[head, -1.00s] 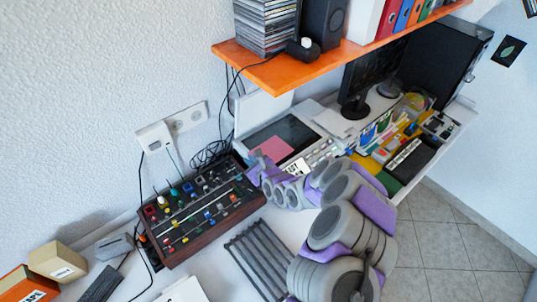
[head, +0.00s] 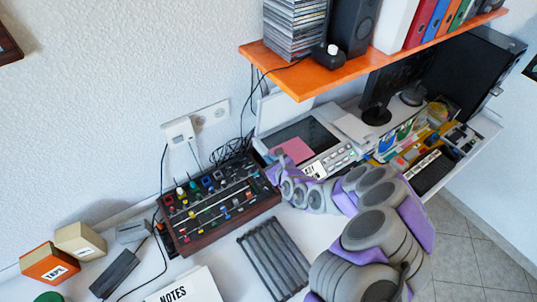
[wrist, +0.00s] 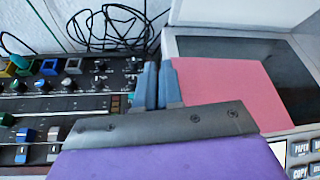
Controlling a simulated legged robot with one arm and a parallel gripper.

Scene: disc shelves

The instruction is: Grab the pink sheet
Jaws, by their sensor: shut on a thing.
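The pink sheet (head: 296,150) lies over the glass of a scanner or copier (head: 315,131) on the desk. In the wrist view the pink sheet (wrist: 225,88) extends to the right of my fingers, flat over the dark glass. My gripper (head: 272,166) is at the left edge of the sheet, between it and the mixer. In the wrist view my gripper's blue-grey fingers (wrist: 158,84) are together, shut on the sheet's left edge. The exact grip is partly hidden by the fingers.
A mixer (head: 215,205) with knobs and coloured sliders stands close left of my gripper. Loose black cables (head: 232,150) lie behind it. An orange shelf (head: 330,72) overhangs the scanner. A monitor (head: 385,90) stands to the right. A ribbed grey rack (head: 272,258) lies in front.

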